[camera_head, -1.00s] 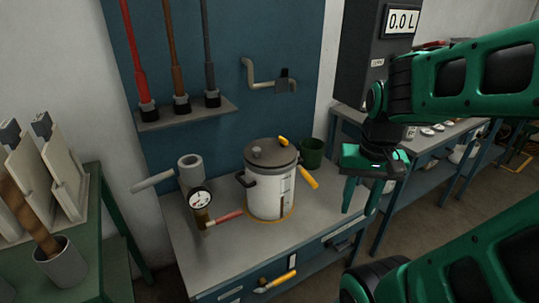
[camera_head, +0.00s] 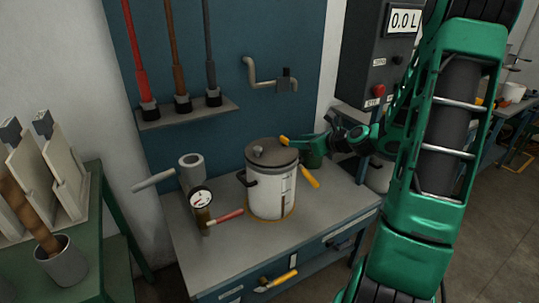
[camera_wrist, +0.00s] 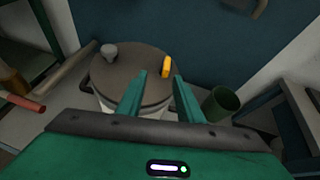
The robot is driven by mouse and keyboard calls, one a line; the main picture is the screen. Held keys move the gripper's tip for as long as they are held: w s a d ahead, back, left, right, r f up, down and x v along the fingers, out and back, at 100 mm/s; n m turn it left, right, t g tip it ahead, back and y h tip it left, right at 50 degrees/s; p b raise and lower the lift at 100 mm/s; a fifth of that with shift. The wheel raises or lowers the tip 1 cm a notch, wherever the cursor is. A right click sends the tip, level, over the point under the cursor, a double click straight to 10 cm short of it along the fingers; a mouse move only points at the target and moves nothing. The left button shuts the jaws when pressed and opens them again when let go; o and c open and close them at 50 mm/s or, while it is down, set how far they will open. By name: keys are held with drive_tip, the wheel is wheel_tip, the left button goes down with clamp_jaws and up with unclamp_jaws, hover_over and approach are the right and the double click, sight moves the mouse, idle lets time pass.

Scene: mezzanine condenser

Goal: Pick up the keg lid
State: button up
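A shelf (camera_head: 188,113) with upright rods hangs behind. The bench's front right is clear.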

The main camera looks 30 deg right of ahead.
sight(286, 138)
drive_tip(key=shift+m, duration=0.7)
drive_tip(key=x, duration=0.3)
drive_tip(key=d+x, duration=0.1)
drive_tip(key=x, duration=0.7)
drive_tip(key=shift+w+d+r, duration=0.15)
drive_tip(key=shift+w+r, duration=0.15)
drive_tip(key=shift+r, duration=0.05)
drive_tip(key=shift+c, duration=0.2)
clamp_jaws()
